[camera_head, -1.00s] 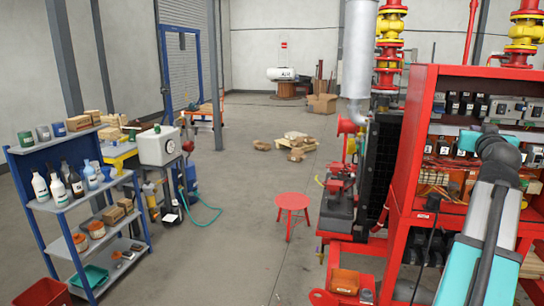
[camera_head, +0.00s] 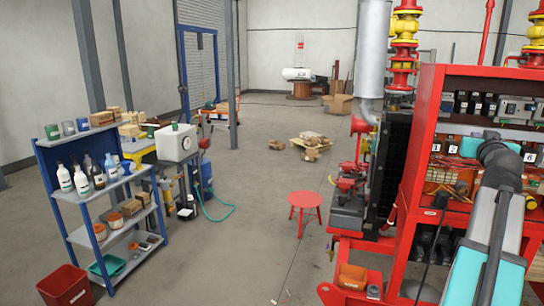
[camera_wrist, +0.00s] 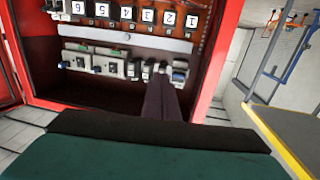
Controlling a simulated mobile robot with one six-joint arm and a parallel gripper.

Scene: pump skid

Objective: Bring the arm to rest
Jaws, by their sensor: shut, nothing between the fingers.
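My gripper (camera_wrist: 160,90) shows in the wrist view as a dark, narrow pair of fingers, closed together and empty. It points toward the inside of an open red cabinet (camera_wrist: 215,60), which holds a row of numbered units (camera_wrist: 128,14) and grey devices (camera_wrist: 95,65). The wrist picture is upside down, with the numbers inverted. I cannot tell whether the fingers touch anything. In the head view my grey and teal arm (camera_head: 495,215) rises at the right in front of the red cabinet (camera_head: 420,150), bent at its dark elbow; the gripper is hidden there.
A blue-framed shelf (camera_head: 100,195) with bottles and cans stands at the left, a red bin (camera_head: 65,288) by its foot. A red stool (camera_head: 305,208) stands left of the red skid. Cartons (camera_head: 312,143) lie farther back. The floor between shelf and stool is mostly clear.

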